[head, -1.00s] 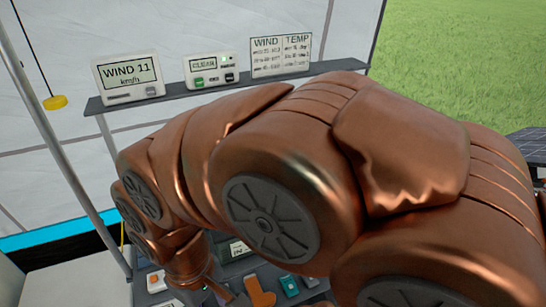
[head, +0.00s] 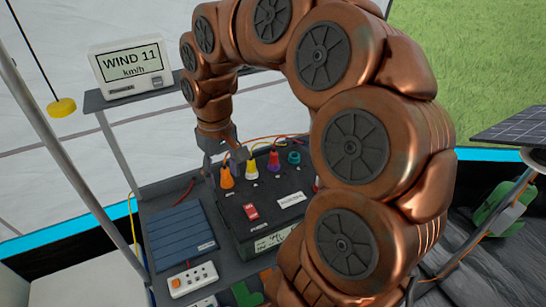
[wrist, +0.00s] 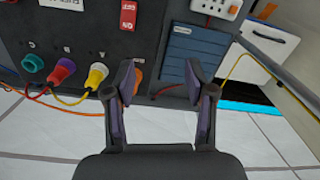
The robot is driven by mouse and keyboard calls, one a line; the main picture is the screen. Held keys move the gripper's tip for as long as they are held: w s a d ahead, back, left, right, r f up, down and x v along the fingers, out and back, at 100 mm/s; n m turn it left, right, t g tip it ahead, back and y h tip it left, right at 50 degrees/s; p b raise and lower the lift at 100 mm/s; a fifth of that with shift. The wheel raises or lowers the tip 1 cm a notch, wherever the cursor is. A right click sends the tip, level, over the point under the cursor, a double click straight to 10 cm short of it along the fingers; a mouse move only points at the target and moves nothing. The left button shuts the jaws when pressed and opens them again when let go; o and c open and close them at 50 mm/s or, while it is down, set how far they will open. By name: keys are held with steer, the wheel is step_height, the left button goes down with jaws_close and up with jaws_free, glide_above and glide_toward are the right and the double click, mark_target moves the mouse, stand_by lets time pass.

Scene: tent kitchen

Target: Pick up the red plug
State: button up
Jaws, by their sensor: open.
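The red plug (wrist: 33,62) is at the left of the wrist view, in the row of plugs on a dark box, with a red cable. My gripper (wrist: 160,82) is open and empty, well to the right of the red plug in that view. In the head view my gripper (head: 223,160) is over the box's left end, close to the orange plug (head: 226,178).
The dark box (head: 240,232) has a red switch (head: 250,212). A blue ribbed panel (head: 178,240) and a white power strip (head: 193,278) lie to its left. A shelf with a wind display (head: 131,70) is behind. Cables trail from the plugs.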

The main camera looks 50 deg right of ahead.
steer(key=w+d+f+m, duration=0.15)
steer(key=w+d, duration=0.35)
steer(key=d, duration=0.7)
steer(key=m, duration=0.3)
glide_above(274, 154)
steer(key=shift+w+d+f+p, duration=0.15)
steer(key=shift+d+f+p, duration=0.1)
steer(key=shift+f, duration=0.35)
steer(key=shift+w+d+f+p, duration=0.1)
steer(key=shift+f+p, duration=0.1)
steer(key=shift+f, duration=0.35)
steer(key=shift+d+f, duration=0.15)
steer(key=shift+f, duration=0.1)
steer(key=shift+w+a+f+p, duration=0.1)
steer(key=shift+f+p, duration=0.7)
steer(key=shift+f, duration=1)
steer(key=shift+a+f+p, duration=0.1)
steer(key=shift+f+p, duration=0.65)
steer(key=shift+f, duration=1.05)
jaws_close()
